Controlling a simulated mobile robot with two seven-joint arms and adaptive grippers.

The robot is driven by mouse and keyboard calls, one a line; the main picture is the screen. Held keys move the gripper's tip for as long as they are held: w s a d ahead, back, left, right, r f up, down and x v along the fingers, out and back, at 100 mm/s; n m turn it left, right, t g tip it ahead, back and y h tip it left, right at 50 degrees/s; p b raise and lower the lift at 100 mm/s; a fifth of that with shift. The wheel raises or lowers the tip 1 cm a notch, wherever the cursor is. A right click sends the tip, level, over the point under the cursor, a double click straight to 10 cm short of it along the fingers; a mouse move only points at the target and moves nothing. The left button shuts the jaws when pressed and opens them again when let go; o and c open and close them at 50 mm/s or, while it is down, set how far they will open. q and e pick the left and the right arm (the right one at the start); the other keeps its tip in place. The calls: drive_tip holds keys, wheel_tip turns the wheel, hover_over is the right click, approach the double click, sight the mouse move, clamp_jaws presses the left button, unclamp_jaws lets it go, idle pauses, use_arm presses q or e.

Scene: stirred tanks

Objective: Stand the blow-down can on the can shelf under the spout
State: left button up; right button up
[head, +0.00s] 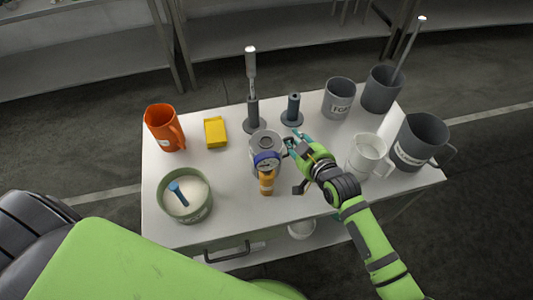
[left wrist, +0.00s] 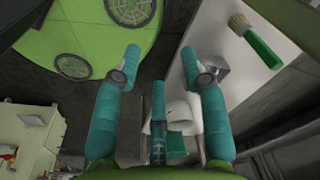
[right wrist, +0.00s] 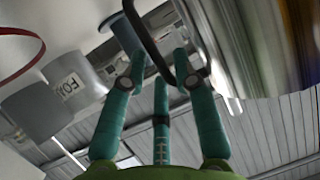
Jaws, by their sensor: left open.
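A grey tank (head: 265,143) with a blue-rimmed gauge (head: 267,159) and a yellow-orange fitting (head: 267,183) below it stands mid-table. I cannot tell which part is the spout. The blow-down can is not clearly identifiable; a small white vessel (head: 302,230) shows partly below the tabletop's front edge, on what may be the can shelf. My right gripper (head: 290,148) is beside the tank's right side; in the right wrist view its fingers (right wrist: 158,60) are apart, with a dark curved bar close by. My left gripper (left wrist: 160,55) is open and empty.
An orange jug (head: 163,130), yellow box (head: 215,132) and green pot (head: 184,198) stand left. A white mug (head: 367,155), labelled grey cup (head: 338,98) and large grey jug (head: 421,140) stand right. A green-handled brush (left wrist: 254,40) shows beside my left gripper.

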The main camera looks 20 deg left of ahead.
drive_tip(key=shift+s, duration=0.1)
clamp_jaws()
drive_tip(key=shift+r, duration=0.1)
drive_tip(key=shift+r, duration=0.1)
